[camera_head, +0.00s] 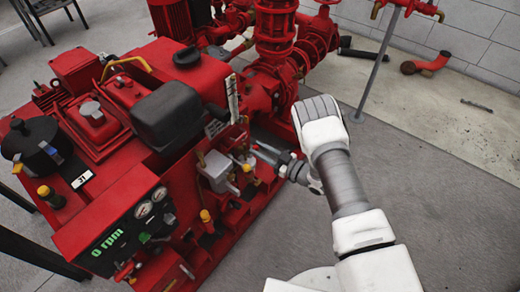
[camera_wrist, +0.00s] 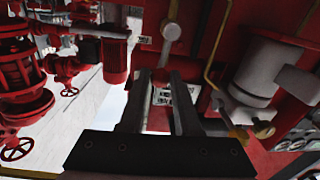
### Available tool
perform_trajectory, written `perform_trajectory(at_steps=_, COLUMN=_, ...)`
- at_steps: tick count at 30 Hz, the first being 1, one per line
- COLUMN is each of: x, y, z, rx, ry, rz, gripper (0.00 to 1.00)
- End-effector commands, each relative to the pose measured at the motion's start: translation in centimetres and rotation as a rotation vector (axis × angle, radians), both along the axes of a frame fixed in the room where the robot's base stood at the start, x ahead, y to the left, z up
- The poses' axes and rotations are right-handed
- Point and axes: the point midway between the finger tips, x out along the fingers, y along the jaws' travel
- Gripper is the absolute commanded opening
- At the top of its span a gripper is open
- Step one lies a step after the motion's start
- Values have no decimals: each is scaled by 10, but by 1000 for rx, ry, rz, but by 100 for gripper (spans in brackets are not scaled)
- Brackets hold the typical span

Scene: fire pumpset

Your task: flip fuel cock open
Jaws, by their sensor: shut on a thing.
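My gripper (camera_wrist: 160,78) is shut on the red tip of a small grey lever (camera_wrist: 171,33), which I take to be the fuel cock. The lever runs up and away from the fingertips to a round grey pivot on the red engine side. In the head view my gripper (camera_head: 259,152) reaches left from my white arm to the right side of the red engine (camera_head: 125,125). The lever itself is too small and too hidden there to make out.
A grey cylindrical part (camera_wrist: 258,75) with brass fittings (camera_wrist: 245,125) is close to the right of my fingers. A yellow pipe (camera_wrist: 213,65) runs beside them. Red pump pipework (camera_head: 275,40) stands behind. Concrete floor (camera_head: 440,210) is free to the right.

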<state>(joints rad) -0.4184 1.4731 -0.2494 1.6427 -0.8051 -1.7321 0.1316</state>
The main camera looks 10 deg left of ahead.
Motion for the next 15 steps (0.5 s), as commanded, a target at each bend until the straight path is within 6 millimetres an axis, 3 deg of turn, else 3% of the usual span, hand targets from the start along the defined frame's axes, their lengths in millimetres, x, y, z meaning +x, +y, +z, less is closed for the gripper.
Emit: perform_trajectory(at_steps=15, x=-8, y=2, z=0, rx=-60, ry=-140, rz=0, gripper=0)
